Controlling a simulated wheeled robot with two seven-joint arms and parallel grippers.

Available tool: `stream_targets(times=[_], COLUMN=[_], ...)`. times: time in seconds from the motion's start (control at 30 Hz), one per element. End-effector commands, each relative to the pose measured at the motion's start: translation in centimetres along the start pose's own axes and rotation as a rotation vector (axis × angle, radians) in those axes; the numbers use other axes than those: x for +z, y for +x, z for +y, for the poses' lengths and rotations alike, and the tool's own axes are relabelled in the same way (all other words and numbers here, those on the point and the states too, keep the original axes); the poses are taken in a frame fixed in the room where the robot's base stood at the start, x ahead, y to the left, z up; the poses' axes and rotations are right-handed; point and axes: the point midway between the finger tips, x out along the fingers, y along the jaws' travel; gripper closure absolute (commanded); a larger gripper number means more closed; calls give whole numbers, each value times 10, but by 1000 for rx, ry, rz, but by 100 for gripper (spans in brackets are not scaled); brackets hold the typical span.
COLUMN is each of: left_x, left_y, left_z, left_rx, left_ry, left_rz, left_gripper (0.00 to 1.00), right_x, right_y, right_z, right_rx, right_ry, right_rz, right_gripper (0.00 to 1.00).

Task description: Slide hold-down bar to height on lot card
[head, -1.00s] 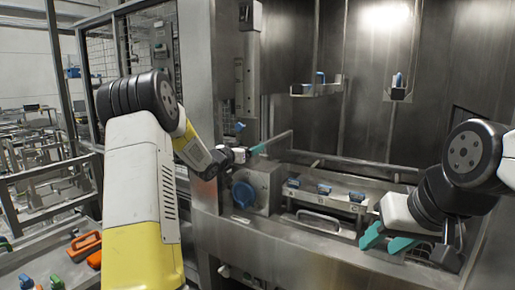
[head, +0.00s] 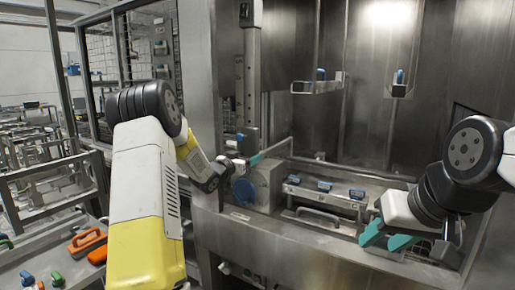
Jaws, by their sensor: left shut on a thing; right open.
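The hold-down bar (head: 277,149) is a grey bar running back to the right from a carriage (head: 250,143) low on the upright post (head: 251,75). A small blue handle (head: 240,137) sits at the carriage. My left gripper (head: 256,160) is shut at the near end of the bar; its teal fingertips show, but the arm partly hides the grip. My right gripper (head: 386,239) is open and empty over the front ledge at the right. I cannot pick out a lot card with readable height.
A blue round dial (head: 244,192) is just below my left gripper. A tray with several blue clips (head: 325,186) lies right of it. Hanging brackets (head: 318,86) are behind. An orange handle (head: 87,242) and small coloured parts lie on the bench at lower left.

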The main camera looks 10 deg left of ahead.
Motion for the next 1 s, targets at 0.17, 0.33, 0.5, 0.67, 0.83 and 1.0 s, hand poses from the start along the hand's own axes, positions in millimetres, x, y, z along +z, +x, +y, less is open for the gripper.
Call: stream_targets(times=[0.17, 0.33, 0.5, 0.67, 0.83, 1.0], left_x=[8, 10, 8, 6, 5, 6], left_y=[0, 0, 0, 0, -15, -45], left_z=[4, 5, 4, 2, 1, 2], left_rx=[8, 9, 6, 4, 2, 2], left_ry=[-1, -2, -1, 0, 0, 1], left_rz=[-7, -11, -7, -4, -4, -5], left_gripper=[100, 27, 21, 21, 21, 21], right_x=[0, 0, 0, 0, 0, 0], right_y=[0, 0, 0, 0, 0, 0], right_z=[0, 0, 0, 0, 0, 0], right_rx=[0, 0, 0, 0, 0, 0], right_ry=[0, 0, 0, 0, 0, 0], right_rz=[0, 0, 0, 0, 0, 0], right_gripper=[59, 59, 59, 59, 59, 59])
